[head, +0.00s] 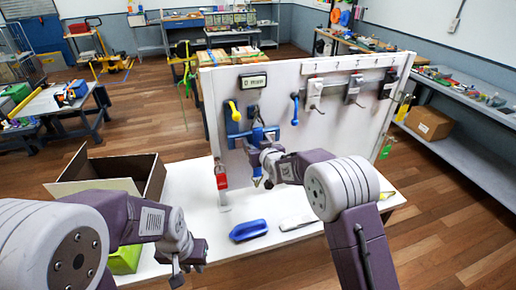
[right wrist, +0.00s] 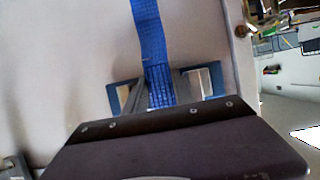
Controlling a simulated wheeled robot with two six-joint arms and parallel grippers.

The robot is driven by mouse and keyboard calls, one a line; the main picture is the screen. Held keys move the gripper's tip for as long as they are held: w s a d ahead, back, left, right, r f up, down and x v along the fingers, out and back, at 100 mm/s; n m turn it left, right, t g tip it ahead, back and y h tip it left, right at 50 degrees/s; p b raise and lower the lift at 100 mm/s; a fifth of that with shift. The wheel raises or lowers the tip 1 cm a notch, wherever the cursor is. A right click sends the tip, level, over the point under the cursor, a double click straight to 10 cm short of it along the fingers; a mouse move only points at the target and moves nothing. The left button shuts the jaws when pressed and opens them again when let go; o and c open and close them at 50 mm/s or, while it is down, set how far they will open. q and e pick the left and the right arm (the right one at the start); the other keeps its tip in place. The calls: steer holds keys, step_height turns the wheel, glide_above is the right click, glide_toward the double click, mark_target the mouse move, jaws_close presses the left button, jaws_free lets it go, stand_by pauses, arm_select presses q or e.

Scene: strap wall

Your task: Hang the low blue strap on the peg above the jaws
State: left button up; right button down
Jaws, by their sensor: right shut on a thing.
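The white upright panel (head: 300,80) stands on the white table. My right gripper (head: 252,136) is in front of its left half, and its jaws show blue edges. In the right wrist view the blue strap (right wrist: 151,40) runs between the two fingers (right wrist: 160,86), and the gripper is shut on it. In the head view a short blue piece (head: 257,176) shows below the jaws; the rest of the strap is mostly hidden. A dark fitting (head: 254,112) is just above the jaws; whether it is the peg is unclear. My left gripper (head: 181,272) is low at left, away from the panel.
A blue pad-like object (head: 249,230) and a white one (head: 297,221) lie on the table. An open box (head: 150,172) stands at left.

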steer(key=c, duration=0.9)
jaws_free()
steer(key=shift+c, duration=0.2)
steer(key=b+v, duration=0.2)
steer(key=v, duration=0.7)
